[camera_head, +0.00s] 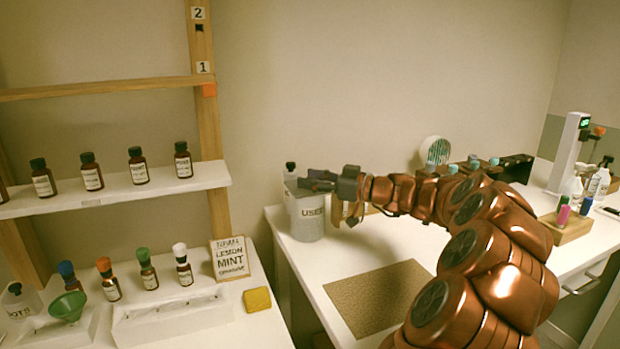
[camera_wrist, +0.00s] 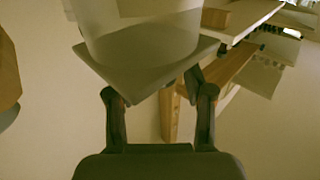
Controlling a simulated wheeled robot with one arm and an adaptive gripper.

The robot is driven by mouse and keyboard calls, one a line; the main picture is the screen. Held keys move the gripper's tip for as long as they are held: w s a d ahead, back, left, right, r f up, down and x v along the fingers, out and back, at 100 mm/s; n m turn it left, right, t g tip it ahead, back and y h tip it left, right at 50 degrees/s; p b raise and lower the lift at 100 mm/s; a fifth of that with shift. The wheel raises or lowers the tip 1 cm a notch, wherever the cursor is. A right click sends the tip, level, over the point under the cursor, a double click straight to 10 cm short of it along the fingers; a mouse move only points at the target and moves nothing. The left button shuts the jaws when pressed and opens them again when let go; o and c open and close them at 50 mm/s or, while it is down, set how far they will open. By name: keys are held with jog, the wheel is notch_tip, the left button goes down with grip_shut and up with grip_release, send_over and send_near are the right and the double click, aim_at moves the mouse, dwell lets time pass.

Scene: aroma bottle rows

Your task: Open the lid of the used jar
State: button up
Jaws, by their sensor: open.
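The used jar (camera_head: 307,219) is a grey cylinder with a "USED" label, standing upright on the white counter near its left end. My gripper (camera_head: 318,181) is open at the jar's rim, reaching in from the right, and it hides much of the jar's top. In the wrist view, a grey flat-edged piece with a rounded body (camera_wrist: 150,45) lies just beyond the open fingers (camera_wrist: 158,92). It looks like part of the jar, but I cannot tell whether it is the lid or whether the fingers touch it.
A small dark-capped bottle (camera_head: 291,168) shows behind the jar. A brown mat (camera_head: 376,298) lies on the counter in front. Shelves with several labelled bottles (camera_head: 91,172) stand at left. A black rack (camera_head: 510,167) and a wooden pen block (camera_head: 566,227) are at right.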

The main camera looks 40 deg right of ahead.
jog(key=shift+w+a, duration=0.15)
grip_shut()
dwell(0.4)
